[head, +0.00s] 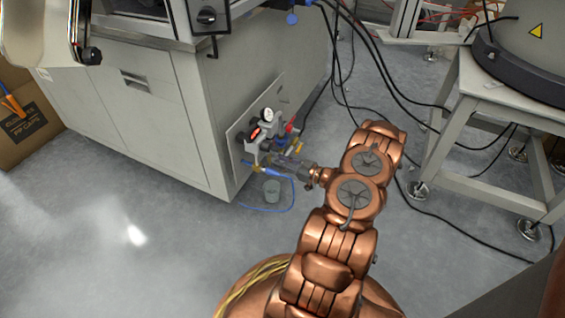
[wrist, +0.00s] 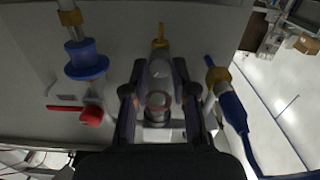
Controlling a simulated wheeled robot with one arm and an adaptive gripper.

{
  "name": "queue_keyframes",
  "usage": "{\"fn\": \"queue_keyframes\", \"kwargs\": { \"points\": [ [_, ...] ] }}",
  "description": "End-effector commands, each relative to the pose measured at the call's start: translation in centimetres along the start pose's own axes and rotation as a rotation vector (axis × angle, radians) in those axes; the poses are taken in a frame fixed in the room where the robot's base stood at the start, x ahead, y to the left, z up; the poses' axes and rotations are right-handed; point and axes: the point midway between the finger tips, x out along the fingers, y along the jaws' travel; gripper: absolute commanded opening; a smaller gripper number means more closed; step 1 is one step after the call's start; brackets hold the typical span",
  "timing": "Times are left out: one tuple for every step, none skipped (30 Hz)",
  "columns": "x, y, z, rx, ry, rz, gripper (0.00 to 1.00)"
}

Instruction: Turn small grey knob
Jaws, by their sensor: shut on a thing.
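The small grey knob (wrist: 158,102) is between my two gripper fingers in the wrist view, with a reddish ring around its end. My gripper (wrist: 159,104) is shut on its sides. In the head view my gripper (head: 291,164) reaches left from my copper arm to the lower part of the valve assembly on the cabinet's side panel (head: 236,139). There the fingers and fittings hide the knob.
Close left of the gripper in the wrist view are a red handle (wrist: 91,115) and a blue collar (wrist: 86,60). A blue hose (wrist: 234,112) is close on the right. A grey bucket (head: 271,190) stands below the panel.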

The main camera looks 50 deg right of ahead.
Motion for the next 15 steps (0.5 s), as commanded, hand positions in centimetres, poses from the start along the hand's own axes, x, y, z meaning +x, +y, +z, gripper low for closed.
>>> {"fn": "queue_keyframes", "kwargs": {
  "points": [
    [0.0,-0.06,-0.04,-0.003,0.0,-0.001,0.0],
    [0.0,-0.06,-0.07,-0.007,0.0,-0.001,0.0],
    [0.0,-0.07,-0.11,-0.013,0.0,-0.001,0.0],
    [0.0,-0.08,-0.14,-0.02,0.0,-0.001,0.0],
    [-0.01,-0.09,-0.17,-0.029,0.0,-0.001,0.0],
    [-0.01,-0.11,-0.21,-0.044,0.0,-0.002,0.0],
    [-0.01,-0.14,-0.24,-0.056,-0.001,-0.002,0.0],
    [-0.01,-0.15,-0.28,-0.071,-0.001,-0.002,0.0],
    [-0.01,-0.16,-0.34,-0.092,-0.001,-0.002,0.0],
    [-0.01,-0.17,-0.39,-0.111,-0.001,-0.002,0.0],
    [-0.01,-0.17,-0.44,-0.131,-0.001,-0.002,0.0],
    [0.0,-0.17,-0.5,-0.158,-0.001,-0.003,0.0],
    [0.0,-0.16,-0.52,-0.179,-0.001,-0.003,0.0],
    [-0.01,-0.16,-0.52,-0.202,-0.001,-0.003,0.0],
    [0.0,-0.17,-0.5,-0.231,-0.001,-0.003,0.0]
  ]
}}
